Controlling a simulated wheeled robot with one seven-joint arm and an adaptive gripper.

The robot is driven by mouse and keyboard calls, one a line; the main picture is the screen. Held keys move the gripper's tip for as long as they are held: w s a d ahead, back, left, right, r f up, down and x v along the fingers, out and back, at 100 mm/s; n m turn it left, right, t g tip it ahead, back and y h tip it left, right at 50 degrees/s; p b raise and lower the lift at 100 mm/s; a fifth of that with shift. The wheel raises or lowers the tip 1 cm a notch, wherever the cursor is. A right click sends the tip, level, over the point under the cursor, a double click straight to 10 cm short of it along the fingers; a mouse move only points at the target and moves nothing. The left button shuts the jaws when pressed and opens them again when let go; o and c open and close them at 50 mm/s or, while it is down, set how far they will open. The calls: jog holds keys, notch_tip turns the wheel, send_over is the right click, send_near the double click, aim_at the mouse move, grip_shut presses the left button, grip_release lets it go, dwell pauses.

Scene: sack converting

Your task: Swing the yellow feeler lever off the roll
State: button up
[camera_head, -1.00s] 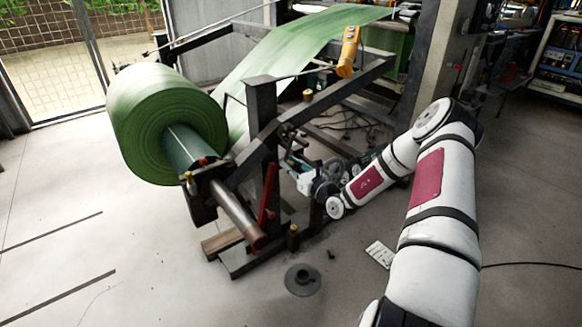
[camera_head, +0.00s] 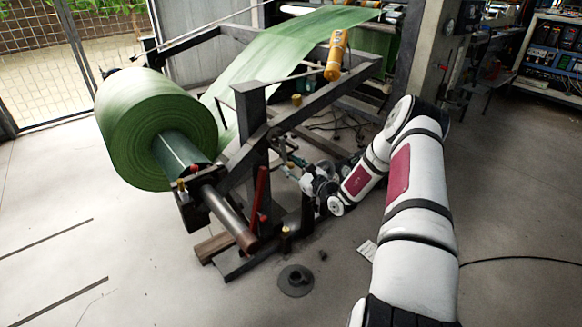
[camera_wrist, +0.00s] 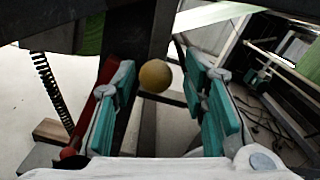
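The green roll (camera_head: 150,120) sits on its shaft in a dark frame at the left. A yellow ball knob (camera_wrist: 155,76) appears between the teal finger pads of my gripper (camera_wrist: 167,92) in the wrist view, with a gap on both sides. I cannot tell whether it lies between the fingertips or beyond them. My gripper is open; in the head view (camera_head: 287,160) it is small and partly hidden at the frame. A yellow cylindrical piece (camera_head: 336,55) shows above the sloping beam, and a small yellow knob (camera_head: 297,99) below it. I cannot tell which belongs to the feeler lever.
A red lever (camera_head: 260,193) stands by the frame; its red bar also shows beside the left finger in the wrist view (camera_wrist: 96,98). A sloping dark beam (camera_head: 315,105) and an upright post (camera_head: 250,140) crowd my gripper. A dark round base (camera_head: 295,280) lies on open floor.

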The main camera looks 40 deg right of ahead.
jog(key=s, duration=1.2)
jog(key=shift+d, duration=0.15)
dwell(0.3)
